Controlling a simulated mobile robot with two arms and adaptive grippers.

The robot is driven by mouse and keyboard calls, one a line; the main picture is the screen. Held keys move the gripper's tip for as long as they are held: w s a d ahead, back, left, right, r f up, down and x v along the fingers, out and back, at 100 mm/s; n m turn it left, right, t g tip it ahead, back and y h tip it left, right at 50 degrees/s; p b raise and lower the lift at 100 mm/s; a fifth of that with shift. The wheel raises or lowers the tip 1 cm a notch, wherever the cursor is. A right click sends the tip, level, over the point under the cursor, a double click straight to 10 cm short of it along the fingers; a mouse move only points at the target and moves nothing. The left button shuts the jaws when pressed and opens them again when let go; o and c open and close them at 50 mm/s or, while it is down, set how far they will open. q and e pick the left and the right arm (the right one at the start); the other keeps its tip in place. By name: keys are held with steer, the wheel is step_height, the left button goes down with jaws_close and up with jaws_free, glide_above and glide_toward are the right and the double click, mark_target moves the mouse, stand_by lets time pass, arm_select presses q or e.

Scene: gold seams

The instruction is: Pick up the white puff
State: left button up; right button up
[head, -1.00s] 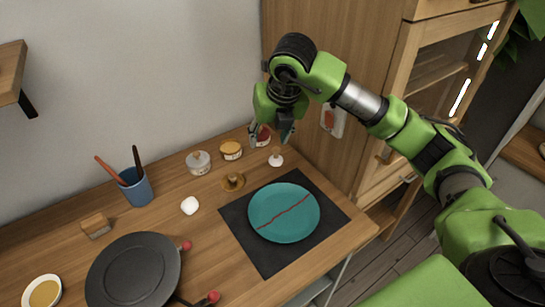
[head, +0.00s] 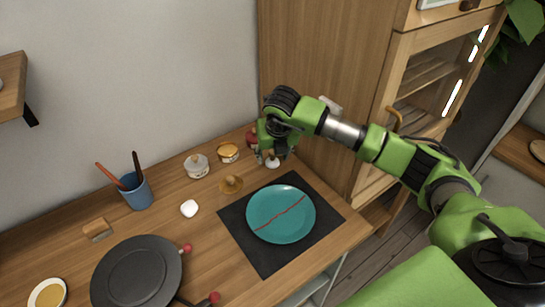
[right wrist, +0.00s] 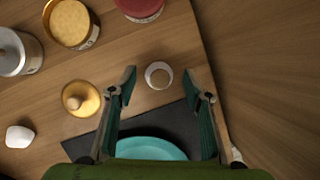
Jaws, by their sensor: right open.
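The white puff (right wrist: 159,75), a small round white piece with a wooden knob on top, stands upright on the wooden counter near its right end. In the head view the white puff (head: 272,163) shows just below my right gripper (head: 273,152). In the right wrist view my right gripper (right wrist: 158,84) is open, with one finger on each side of the puff and a gap on both sides. I cannot tell how far the fingertips are above the counter. My left gripper is not in view.
A teal plate (head: 280,214) with a red seam lies on a black mat (head: 262,258). Near the puff are a gold dish (right wrist: 81,99) with a knob, a gold-lidded jar (right wrist: 71,23) and a red-topped jar (right wrist: 139,8). A tall wooden cabinet (head: 310,80) stands right behind.

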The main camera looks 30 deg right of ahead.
steer(key=shift+x, duration=1)
steer(key=shift+c, duration=0.4)
steer(key=shift+r, duration=0.1)
steer(key=c, duration=0.8)
steer(key=shift+c, duration=0.2)
